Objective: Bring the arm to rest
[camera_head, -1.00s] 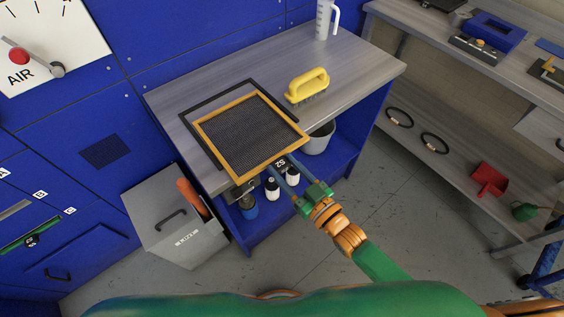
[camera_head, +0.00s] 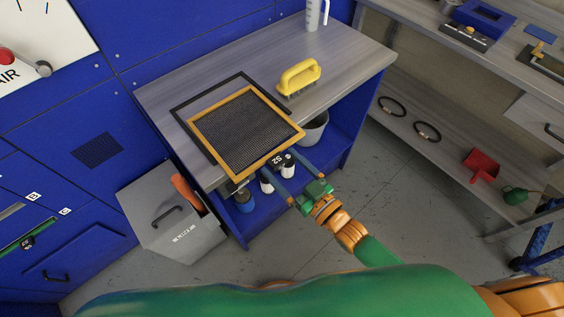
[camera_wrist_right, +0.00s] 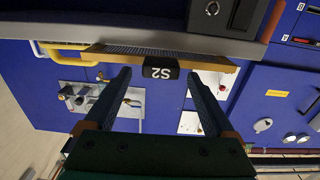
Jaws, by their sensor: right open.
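My right gripper (camera_head: 297,183) is open and empty, just in front of the bench's front edge. Its two fingers point toward a framed mesh screen (camera_head: 246,133) with an orange-yellow frame and a black tab marked S2 (camera_head: 277,160). The screen lies on the bench, on or over a dark flat frame (camera_head: 183,107), and overhangs the front edge. In the right wrist view the fingers (camera_wrist_right: 165,95) stand apart, with the S2 tab (camera_wrist_right: 160,67) between or just beyond their tips. The tab does not appear gripped. My left gripper is not in view.
A yellow-handled brush (camera_head: 299,77) and a clear jug (camera_head: 315,14) stand on the bench (camera_head: 355,53). Below are a grey bucket (camera_head: 314,129) and bottles. A grey bin (camera_head: 167,220) stands left. A shelf unit (camera_head: 441,125) stands right. Open floor (camera_head: 390,200) lies between.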

